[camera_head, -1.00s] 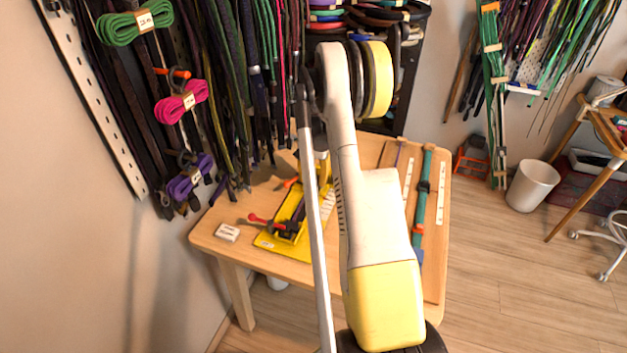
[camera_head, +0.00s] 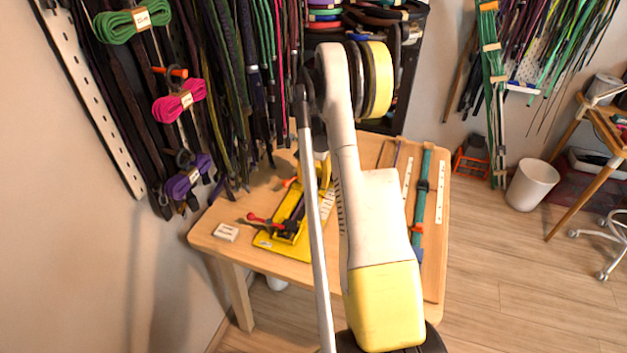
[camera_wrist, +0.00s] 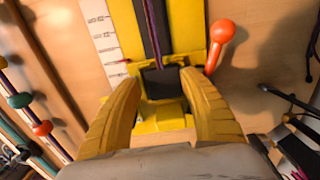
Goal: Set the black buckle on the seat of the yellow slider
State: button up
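In the wrist view, the two yellow fingers of my gripper (camera_wrist: 160,76) come in from the sides. A black block, which looks like the black buckle (camera_wrist: 160,86), fills the gap between the fingertips. A dark purple cord (camera_wrist: 154,30) runs up from it. The yellow slider (camera_wrist: 162,113) lies right below the buckle, between the fingers; I cannot tell whether the buckle touches its seat. In the head view, my arm hides most of my gripper and the buckle; the yellow jig (camera_head: 267,243) with the purple cord shows left of the arm.
An orange-red handle (camera_wrist: 222,34) stands close by the right finger. A white marked strip (camera_wrist: 102,38) lies on the left. On the wooden table (camera_head: 215,218) are a small white labelled block (camera_head: 226,232), a red-handled clamp (camera_head: 262,219) and a teal strap (camera_head: 421,200) at the right.

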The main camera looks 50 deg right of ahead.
jog(key=shift+w+a+r, duration=0.1)
jog(key=shift+w+r, duration=0.05)
jog(key=shift+w, duration=0.15)
jog(key=shift+r, duration=0.25)
notch_tip(320, 180, up, 11)
jog(key=shift+s+r, duration=0.15)
jog(key=shift+s, duration=0.05)
jog(key=s+a+r+n+t, duration=0.1)
jog(key=a+r+n, duration=0.1)
jog(key=a+r, duration=0.45)
jog(key=s+a+r+n+t+h, duration=0.1)
jog(key=a+r+n, duration=0.2)
jog(key=a, duration=0.6)
jog(key=s+a+r+n+t, duration=0.15)
jog(key=a+r, duration=0.25)
jog(key=a, duration=0.4)
jog(key=s+a+f+n+t+y, duration=0.1)
jog(key=s+a+n+t, duration=0.2)
jog(key=s+a+n, duration=0.4)
jog(key=s+a, duration=0.5)
jog(key=a, duration=0.4)
jog(key=shift+s+a+t, duration=0.2)
jog(key=shift+s+t, duration=0.1)
jog(key=shift+t, duration=0.05)
